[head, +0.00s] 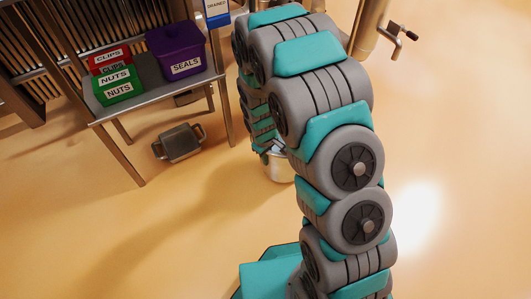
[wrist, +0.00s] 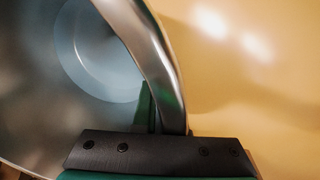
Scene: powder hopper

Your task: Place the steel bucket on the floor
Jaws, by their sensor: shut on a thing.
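The steel bucket (wrist: 40,85) fills the left of the wrist view, seen into its open top with its round bottom showing. Its curved metal handle (wrist: 150,55) comes down to my gripper (wrist: 160,140), which is shut on it at the lower edge of the wrist view. In the head view the bucket (head: 279,170) shows only partly, below and behind my arm. The gripper is mostly hidden there. I cannot tell whether the bucket's base touches the floor.
The tan floor (head: 150,235) is open at left and front. A metal shelf (head: 150,95) holds a purple SEALS bin (head: 178,50), a green NUTS bin (head: 116,86) and a red CLIPS bin (head: 108,58). A grey handled box (head: 178,143) lies on the floor. Steel pipework with a tap (head: 392,38) stands at upper right.

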